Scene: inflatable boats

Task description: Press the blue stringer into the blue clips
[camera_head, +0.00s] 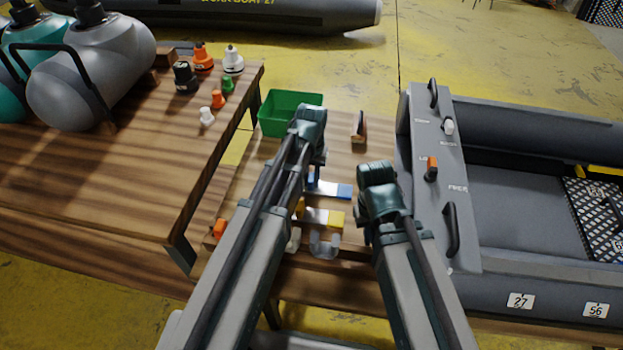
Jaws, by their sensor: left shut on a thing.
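A pale strip with a blue end (344,191), which looks like the blue stringer, lies between my two arms over the small wooden table (262,160). More blue shows at its left, beside my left gripper (314,160). My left gripper reaches over the strip's left part and appears shut on it, though the hand hides the grip itself. I cannot make out the blue clips clearly, nor whether the strip touches them. My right gripper (362,232) is just right of the strip, seen from above; its fingers are hidden by its own hand.
A yellow-ended strip (335,218) and a grey hook-shaped clip (324,244) lie nearer. A green bin (290,111) stands at the table's back. A grey boat (500,262) borders the right side. A larger table (110,185) with tanks and valves is left.

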